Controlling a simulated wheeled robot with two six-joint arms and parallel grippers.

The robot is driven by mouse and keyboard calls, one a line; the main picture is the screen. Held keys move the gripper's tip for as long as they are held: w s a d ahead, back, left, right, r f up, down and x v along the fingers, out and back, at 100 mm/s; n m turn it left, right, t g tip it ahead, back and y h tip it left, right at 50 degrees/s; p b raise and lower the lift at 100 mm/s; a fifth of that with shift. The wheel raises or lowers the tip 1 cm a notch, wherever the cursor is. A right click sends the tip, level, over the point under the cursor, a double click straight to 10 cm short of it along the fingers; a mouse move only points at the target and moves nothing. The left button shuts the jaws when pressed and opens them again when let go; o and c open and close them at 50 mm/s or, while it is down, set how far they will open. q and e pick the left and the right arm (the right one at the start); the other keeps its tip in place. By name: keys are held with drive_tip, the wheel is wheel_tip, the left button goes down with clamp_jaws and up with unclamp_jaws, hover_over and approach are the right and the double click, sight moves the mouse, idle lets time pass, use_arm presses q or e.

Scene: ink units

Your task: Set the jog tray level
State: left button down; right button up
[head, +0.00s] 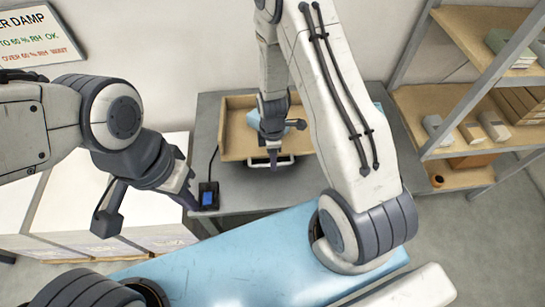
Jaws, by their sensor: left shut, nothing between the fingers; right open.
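My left gripper (190,201) is shut and empty, left of the tray, beside a small black device.
The black device (208,196) has a blue screen and a cable on the grey table (236,188). A shelf rack (455,175) with boxes stands at right. A humidity sign (38,38) hangs on the wall.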

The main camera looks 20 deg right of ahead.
drive_tip(key=shift+f, duration=0.45)
clamp_jaws()
idle(1.2)
